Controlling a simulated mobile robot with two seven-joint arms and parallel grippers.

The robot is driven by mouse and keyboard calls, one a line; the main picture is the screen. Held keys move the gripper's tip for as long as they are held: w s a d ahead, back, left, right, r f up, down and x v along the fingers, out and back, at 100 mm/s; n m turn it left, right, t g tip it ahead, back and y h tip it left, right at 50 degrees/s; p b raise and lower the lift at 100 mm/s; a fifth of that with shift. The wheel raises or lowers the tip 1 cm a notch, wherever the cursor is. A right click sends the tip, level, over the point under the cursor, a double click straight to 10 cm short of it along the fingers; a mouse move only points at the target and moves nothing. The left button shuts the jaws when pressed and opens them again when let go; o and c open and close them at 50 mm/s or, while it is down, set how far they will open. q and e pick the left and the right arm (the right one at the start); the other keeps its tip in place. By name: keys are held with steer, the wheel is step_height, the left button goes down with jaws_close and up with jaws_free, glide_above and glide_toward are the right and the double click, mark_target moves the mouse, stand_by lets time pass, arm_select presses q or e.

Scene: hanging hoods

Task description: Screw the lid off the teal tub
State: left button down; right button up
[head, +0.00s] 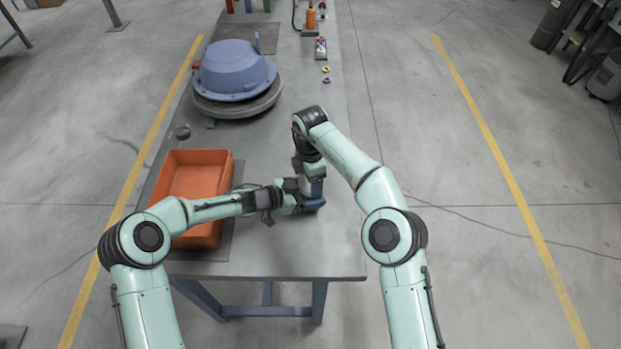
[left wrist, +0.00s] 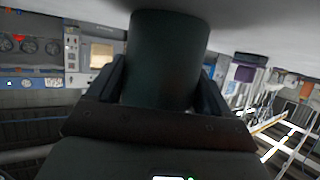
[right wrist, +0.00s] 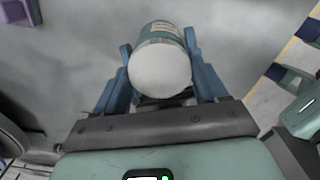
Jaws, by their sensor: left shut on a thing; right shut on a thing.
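The teal tub (left wrist: 165,60) stands between the fingers of my left gripper (left wrist: 165,85), which is shut on its body. In the right wrist view the tub (right wrist: 158,30) shows a pale label, and its round white lid (right wrist: 160,70) faces the camera. My right gripper (right wrist: 160,60) is shut on the lid, with a blue finger on each side. In the head view the left gripper (head: 302,199) reaches in from the left and the right gripper (head: 312,180) comes down from above. There they hide most of the tub and lid.
An orange tray (head: 226,172) lies left of the grippers on the grey table (head: 300,258). Further back is a blue dome (head: 235,70) on a round grey base. Bottles (head: 320,47) and small rings stand near the far right edge.

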steer(key=n, duration=0.7)
steer(key=o, duration=1.2)
steer(key=shift+c, duration=0.2)
steer(key=shift+r, duration=2.3)
steer(key=shift+c, duration=0.4)
steer(key=shift+w+r+m, duration=0.1)
steer(key=shift+r+m, duration=0.6)
steer(key=shift+r, duration=0.1)
steer(key=shift+r+m, duration=0.5)
steer(key=shift+r, duration=0.35)
steer(key=shift+f, duration=3.95)
